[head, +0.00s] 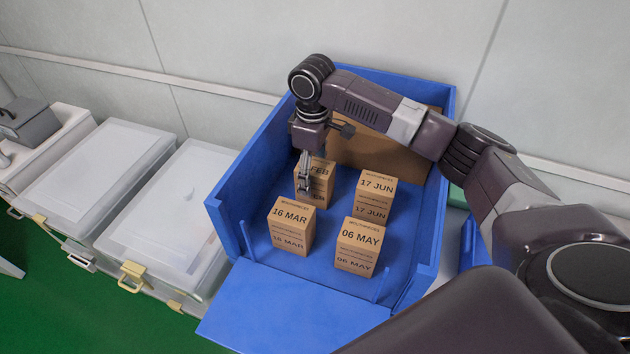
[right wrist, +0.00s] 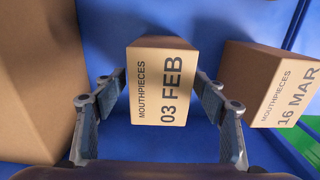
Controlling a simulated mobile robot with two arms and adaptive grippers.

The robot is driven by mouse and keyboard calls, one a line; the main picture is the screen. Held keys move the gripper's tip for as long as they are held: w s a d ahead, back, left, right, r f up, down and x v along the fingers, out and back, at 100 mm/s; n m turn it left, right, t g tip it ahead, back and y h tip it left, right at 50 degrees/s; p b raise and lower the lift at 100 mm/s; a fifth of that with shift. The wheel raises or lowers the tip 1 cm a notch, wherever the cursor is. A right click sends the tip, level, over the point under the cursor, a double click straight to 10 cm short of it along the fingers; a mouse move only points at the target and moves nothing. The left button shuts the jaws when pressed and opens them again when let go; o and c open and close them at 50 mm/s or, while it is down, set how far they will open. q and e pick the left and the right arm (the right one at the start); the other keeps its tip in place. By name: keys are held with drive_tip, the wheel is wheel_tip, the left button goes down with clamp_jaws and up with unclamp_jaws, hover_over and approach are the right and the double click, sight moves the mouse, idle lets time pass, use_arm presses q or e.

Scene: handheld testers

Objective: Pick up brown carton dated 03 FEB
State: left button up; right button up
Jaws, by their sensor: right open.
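The brown carton dated 03 FEB (head: 319,183) stands in the blue bin at the back left of the group of cartons, partly hidden by my right gripper (head: 305,172). In the right wrist view the carton (right wrist: 162,85) shows its label "MOUTHPIECES 03 FEB". My right gripper (right wrist: 165,118) is open, with one finger on each side of the carton. A gap shows between the carton and the fingers at their near ends; whether the tips touch it I cannot tell. My left gripper is not in view.
Cartons dated 16 MAR (head: 290,228), 17 JUN (head: 375,200) and 06 MAY (head: 358,248) stand close by in the blue bin (head: 235,190). A larger plain brown box (head: 370,152) is at the bin's back. Lidded clear boxes (head: 165,215) stand left of the bin.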

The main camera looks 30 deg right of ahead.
drive_tip(key=shift+s+d+f+p, duration=0.1)
drive_tip(key=shift+f+p, duration=0.2)
drive_tip(key=shift+f, duration=0.75)
drive_tip(key=shift+s+d+f+p, duration=0.1)
drive_tip(key=shift+f+p, duration=0.15)
drive_tip(key=shift+f, duration=0.8)
drive_tip(key=shift+c, duration=0.4)
drive_tip(key=c, duration=1.3)
